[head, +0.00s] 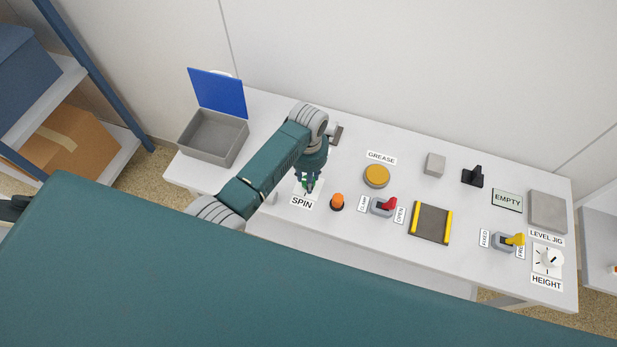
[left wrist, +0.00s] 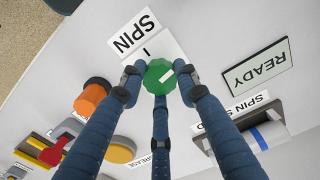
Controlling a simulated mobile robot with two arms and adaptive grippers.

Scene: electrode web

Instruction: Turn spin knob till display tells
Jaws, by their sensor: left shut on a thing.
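My left gripper (head: 311,186) reaches down over the spin knob in the head view, where its fingers and arm hide most of the knob. In the left wrist view the green spin knob (left wrist: 157,77) with a white pointer mark sits between the fingertips, and the left gripper (left wrist: 160,88) is shut on it. The SPIN label (left wrist: 134,33) lies beside it. A display (left wrist: 257,68) next to the knob reads READY. That display is hidden behind my arm in the head view. My right gripper is not seen.
An orange button (head: 337,201) and a red-handled clamp switch (head: 383,206) stand right of the knob. Farther right are a yellow-railed plate (head: 431,223), an EMPTY display (head: 507,200) and a HEIGHT knob (head: 548,260). A grey open box (head: 213,138) with blue lid stands left.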

